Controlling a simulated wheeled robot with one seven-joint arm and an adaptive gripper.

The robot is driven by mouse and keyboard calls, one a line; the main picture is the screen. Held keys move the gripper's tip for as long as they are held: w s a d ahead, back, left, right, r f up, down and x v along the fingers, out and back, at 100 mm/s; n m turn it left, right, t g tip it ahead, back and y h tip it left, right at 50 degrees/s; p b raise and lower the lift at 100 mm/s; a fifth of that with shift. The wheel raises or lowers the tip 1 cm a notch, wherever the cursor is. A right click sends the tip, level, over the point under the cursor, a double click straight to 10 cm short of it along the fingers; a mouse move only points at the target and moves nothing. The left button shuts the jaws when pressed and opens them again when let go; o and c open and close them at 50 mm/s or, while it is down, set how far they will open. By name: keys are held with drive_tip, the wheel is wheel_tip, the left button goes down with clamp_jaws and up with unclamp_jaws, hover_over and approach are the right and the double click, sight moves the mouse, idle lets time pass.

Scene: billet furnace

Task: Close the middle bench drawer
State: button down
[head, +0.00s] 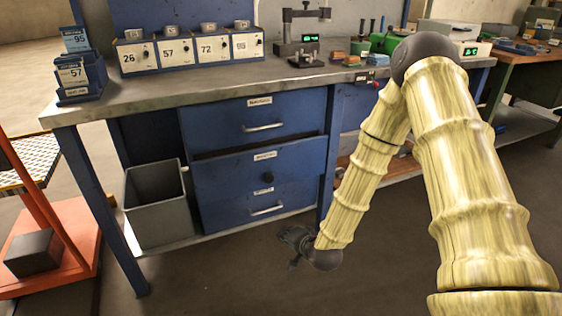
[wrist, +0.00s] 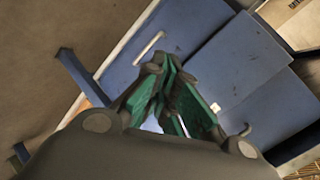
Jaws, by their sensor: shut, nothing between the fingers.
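The bench's middle drawer (head: 228,172) is blue, with a label at its top edge and a dark round knob. A dark gap shows above its front, which seems to stand a little forward of the top drawer (head: 215,127). The bottom drawer (head: 230,212), with a bar handle, is below it. My gripper (head: 294,243) is low over the floor, right of and below the drawers, apart from them. In the wrist view my gripper (wrist: 166,65) is shut and empty, its green-padded fingers in front of blue panels. Which panel is the middle drawer there is unclear.
A grey bin (head: 155,205) stands on the lower shelf left of the drawers. The workbench top (head: 210,82) holds numbered boxes (head: 185,50) and tools. An orange cart (head: 60,250) is at the left. Floor (head: 210,275) in front of the drawers is clear.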

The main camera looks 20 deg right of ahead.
drive_tip(key=w+d+r+m+t+b, duration=0.2)
drive_tip(key=w+d+r+m+t, duration=0.15)
drive_tip(key=w+r, duration=0.4)
drive_tip(key=m+t+h+b, duration=0.1)
drive_tip(key=m+t, duration=0.2)
approach(277, 148)
drive_tip(key=w+b, duration=0.4)
drive_tip(key=w, duration=0.1)
drive_tip(key=shift+w+a, duration=0.15)
drive_tip(key=shift+w, duration=0.25)
drive_tip(key=shift+w+r+b, duration=0.2)
drive_tip(key=shift+w+b, duration=0.25)
drive_tip(key=shift+w, duration=0.15)
drive_tip(key=shift+w, duration=0.1)
